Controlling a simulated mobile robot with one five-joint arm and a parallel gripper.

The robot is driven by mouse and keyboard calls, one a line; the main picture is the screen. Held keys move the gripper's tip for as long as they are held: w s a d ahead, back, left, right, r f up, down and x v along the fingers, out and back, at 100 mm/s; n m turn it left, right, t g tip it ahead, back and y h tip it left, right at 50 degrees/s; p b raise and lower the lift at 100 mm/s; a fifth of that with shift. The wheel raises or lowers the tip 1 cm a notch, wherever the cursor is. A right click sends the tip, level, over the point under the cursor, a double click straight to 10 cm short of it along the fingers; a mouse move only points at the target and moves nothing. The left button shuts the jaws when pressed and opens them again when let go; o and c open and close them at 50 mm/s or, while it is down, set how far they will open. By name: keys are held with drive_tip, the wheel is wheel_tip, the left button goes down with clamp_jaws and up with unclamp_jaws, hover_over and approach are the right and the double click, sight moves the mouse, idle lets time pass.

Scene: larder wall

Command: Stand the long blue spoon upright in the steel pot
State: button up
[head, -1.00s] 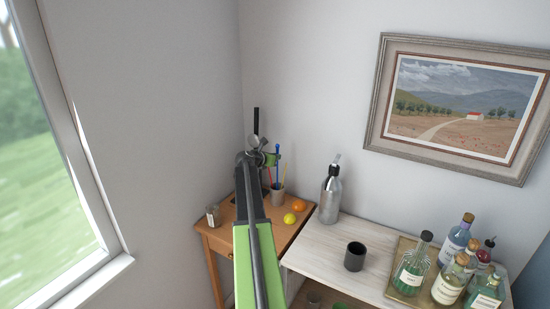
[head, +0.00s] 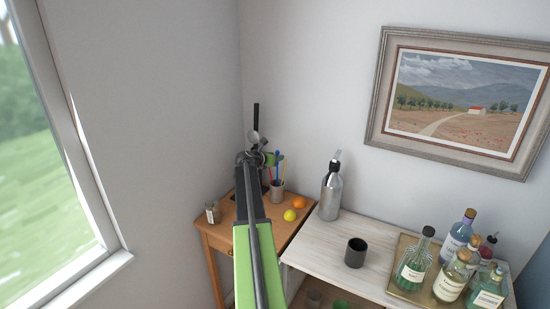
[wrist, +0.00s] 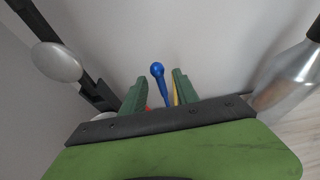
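The long blue spoon (head: 277,168) stands with its round blue top up, among red and yellow handles in a greyish cup (head: 277,192) on the wooden table. In the wrist view its blue handle (wrist: 158,74) shows between the two green fingers of my gripper (wrist: 157,92), with gaps at both sides. My gripper (head: 270,159) is open around or just in front of the handle; the depth is unclear. Its arm hides part of the table. I cannot pick out the steel pot for certain; a dark upright shape (head: 265,180) beside the arm is mostly hidden.
A black-handled utensil with a silver bowl (head: 255,136) rises behind my gripper, left in the wrist view (wrist: 57,62). A steel bottle (head: 331,195) stands right. A jar (head: 212,212), lemon (head: 290,215) and orange (head: 299,203) lie around. A dark cup (head: 355,253) is on the white shelf.

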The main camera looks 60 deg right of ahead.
drive_tip(key=p+v, duration=0.6)
drive_tip(key=v, duration=1.1)
drive_tip(key=shift+a, duration=0.2)
drive_tip(key=shift+r, duration=0.1)
